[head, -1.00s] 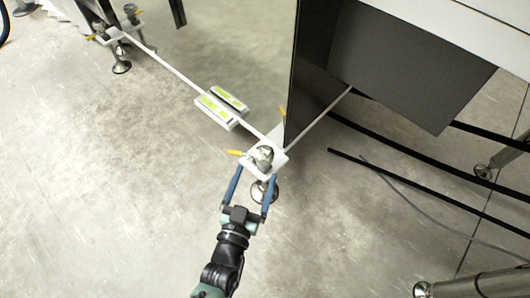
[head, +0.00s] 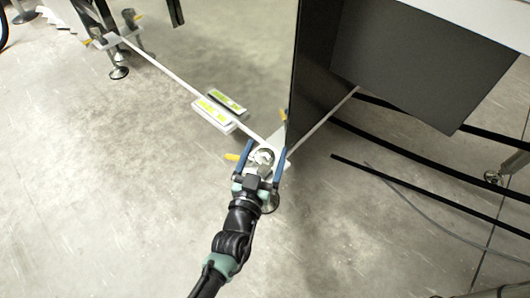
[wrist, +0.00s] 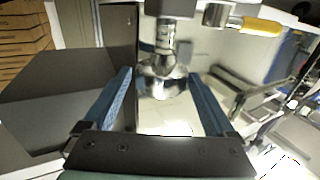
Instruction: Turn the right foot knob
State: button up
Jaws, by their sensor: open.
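The right foot knob (head: 264,156) is a silver, rounded metal knob on the white corner plate of the frame. In the wrist view the metal knob (wrist: 163,80) sits below a threaded stem, between my fingers. My gripper (head: 264,152) is open, with one blue finger on each side of the knob. My gripper partly hides the foot below.
A yellow-handled lever (head: 232,157) sticks out left of the knob, close to my left finger. Two levels with green-yellow vials (head: 214,112) lie along the white bar. A dark cabinet panel (head: 312,80) rises right of the knob. The left foot (head: 119,72) stands far back. Floor is clear front left.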

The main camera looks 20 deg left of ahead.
jog(key=c, duration=1.3)
jog(key=shift+r+n+y+p, duration=0.15)
jog(key=shift+n+y+p, duration=0.25)
jog(key=shift+y+p, duration=0.25)
jog(key=n+g+y+p, duration=0.1)
jog(key=n+y+p, duration=0.1)
jog(key=y+p, duration=0.1)
jog(key=shift+a+r+n+y+p, duration=0.15)
jog(key=shift+n+y+p, duration=0.15)
jog(key=shift+n+y, duration=0.15)
jog(key=n+g+y+p, duration=0.2)
jog(key=n+y, duration=0.1)
jog(key=y, duration=0.1)
jog(key=shift+g+p, duration=0.4)
jog(key=n+g+y, duration=0.1)
jog(key=g+y, duration=0.1)
jog(key=n+g+y+b, duration=0.1)
jog(key=n, duration=0.1)
jog(key=shift+f+g+y, duration=0.4)
jog(key=n+g+y+b, duration=0.1)
jog(key=n+g+b, duration=0.1)
jog(key=g, duration=0.1)
jog(key=shift+s+n+g+y+b, duration=0.1)
jog(key=shift+n+g+y+b, duration=0.2)
jog(key=shift+n+y+b, duration=0.1)
jog(key=shift+r+g, duration=0.1)
jog(key=shift+g, duration=0.2)
